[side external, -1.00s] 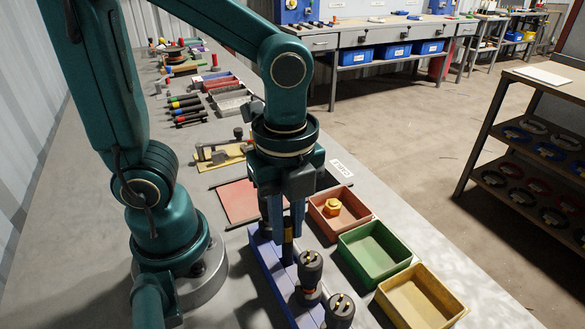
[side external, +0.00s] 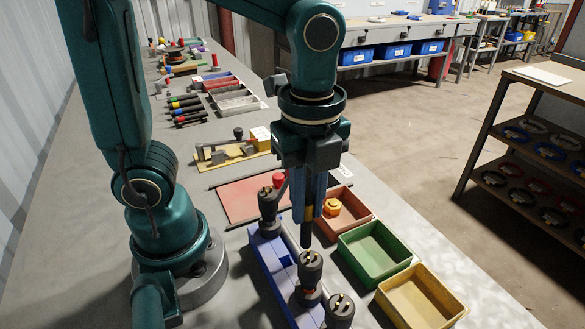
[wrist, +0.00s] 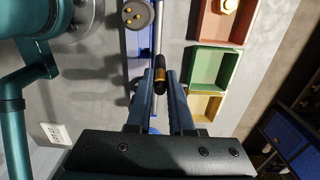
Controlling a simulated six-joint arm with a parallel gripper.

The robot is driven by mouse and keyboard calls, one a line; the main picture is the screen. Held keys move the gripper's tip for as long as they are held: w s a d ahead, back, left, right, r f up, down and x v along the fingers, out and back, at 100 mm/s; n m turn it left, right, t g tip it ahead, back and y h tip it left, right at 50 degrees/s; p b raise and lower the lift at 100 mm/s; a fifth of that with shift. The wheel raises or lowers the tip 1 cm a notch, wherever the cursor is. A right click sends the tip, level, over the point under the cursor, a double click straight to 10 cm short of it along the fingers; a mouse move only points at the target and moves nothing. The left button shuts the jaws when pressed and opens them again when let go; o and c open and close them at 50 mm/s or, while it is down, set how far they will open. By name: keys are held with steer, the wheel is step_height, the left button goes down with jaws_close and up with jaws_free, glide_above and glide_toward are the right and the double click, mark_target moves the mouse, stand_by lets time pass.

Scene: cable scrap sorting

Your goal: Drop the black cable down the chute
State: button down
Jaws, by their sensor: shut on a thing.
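My gripper (side external: 309,212) points down and is shut on a black rod-like piece with a yellow band, which I take as the black cable (side external: 306,236). The cable hangs upright, its lower end beside the blue-and-white rail and close to the red tray. In the wrist view the cable (wrist: 160,76) sits between the two blue fingers (wrist: 160,92), with its band near the tips. I cannot make out a chute in either view.
The blue rail (side external: 272,262) carries several upright black plugs (side external: 311,270). Right of it stand a red tray (side external: 352,202) with an orange nut (side external: 332,207), an empty green tray (side external: 374,252) and an empty yellow tray (side external: 420,300). A red mat (side external: 245,203) lies behind.

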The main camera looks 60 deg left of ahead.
steer(key=w+a+n, duration=0.2)
steer(key=w+a, duration=0.5)
steer(key=w, duration=0.2)
steer(key=w+a+f+n, duration=0.2)
steer(key=a+f+n, duration=0.2)
steer(key=a, duration=0.7)
steer(key=shift+w+a+f, duration=0.2)
steer(key=shift+w+f, duration=0.05)
steer(key=shift+f, duration=0.4)
steer(key=shift+f, duration=0.15)
steer(key=shift+f, duration=0.35)
steer(key=shift+f, duration=0.1)
steer(key=c, duration=0.7)
jaws_free()
